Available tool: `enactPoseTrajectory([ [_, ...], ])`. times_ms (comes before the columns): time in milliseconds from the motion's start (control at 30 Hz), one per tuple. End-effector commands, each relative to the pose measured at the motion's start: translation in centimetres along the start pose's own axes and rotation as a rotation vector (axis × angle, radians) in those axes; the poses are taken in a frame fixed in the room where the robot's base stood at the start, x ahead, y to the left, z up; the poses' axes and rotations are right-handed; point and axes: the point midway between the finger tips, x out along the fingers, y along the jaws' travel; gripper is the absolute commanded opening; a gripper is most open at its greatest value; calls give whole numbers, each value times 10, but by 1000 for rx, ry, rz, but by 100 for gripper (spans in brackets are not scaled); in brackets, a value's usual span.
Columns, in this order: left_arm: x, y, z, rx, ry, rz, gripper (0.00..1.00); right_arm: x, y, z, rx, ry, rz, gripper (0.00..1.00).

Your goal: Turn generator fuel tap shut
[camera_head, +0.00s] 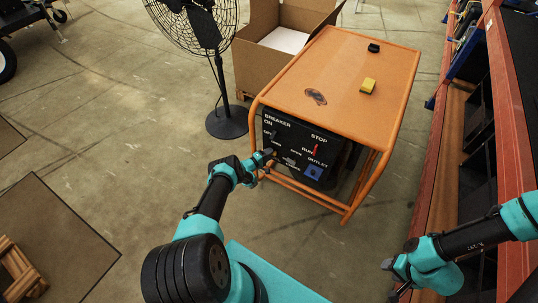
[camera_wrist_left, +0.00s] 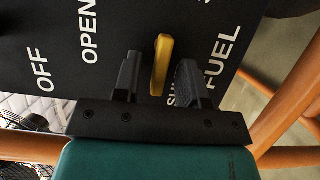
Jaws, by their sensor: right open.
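The fuel tap (camera_wrist_left: 161,65) is a yellow lever on the black generator panel (camera_head: 293,131). In the left wrist view it stands nearly upright in the picture, with OPEN to its left, FUEL to its right and a partly hidden label starting "SHU" by its lower end. My left gripper (camera_head: 266,160) is at the lower left of the panel. In the left wrist view its two dark fingers (camera_wrist_left: 158,78) are apart, one each side of the tap, with visible gaps. My right gripper (camera_head: 388,281) is open and empty at lower right, away from the generator.
The generator has an orange tube frame and top (camera_head: 345,75) carrying a yellow block (camera_head: 368,86) and a small black item (camera_head: 374,48). A blue outlet (camera_head: 313,172) and red switch (camera_head: 316,150) sit on the panel. A fan (camera_head: 226,122) and cardboard box (camera_head: 257,60) stand behind left.

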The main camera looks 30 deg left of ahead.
Motion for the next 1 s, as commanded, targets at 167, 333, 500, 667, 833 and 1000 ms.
enactPoseTrajectory([
  [167,-2,0,0,0,0,0,38,0,0,0,0,0,0,43],
  [333,-12,0,-2,0,1,-2,38,0,0,0,0,0,0,43],
  [500,-31,1,-1,-2,2,-1,38,0,0,0,0,0,0,43],
  [667,-58,0,-1,-2,3,-2,38,0,0,0,0,0,0,43],
  [833,-91,0,-1,-3,3,-2,38,0,0,0,0,0,0,43],
  [1000,-124,0,-1,-2,3,-1,38,0,0,0,0,0,0,43],
])
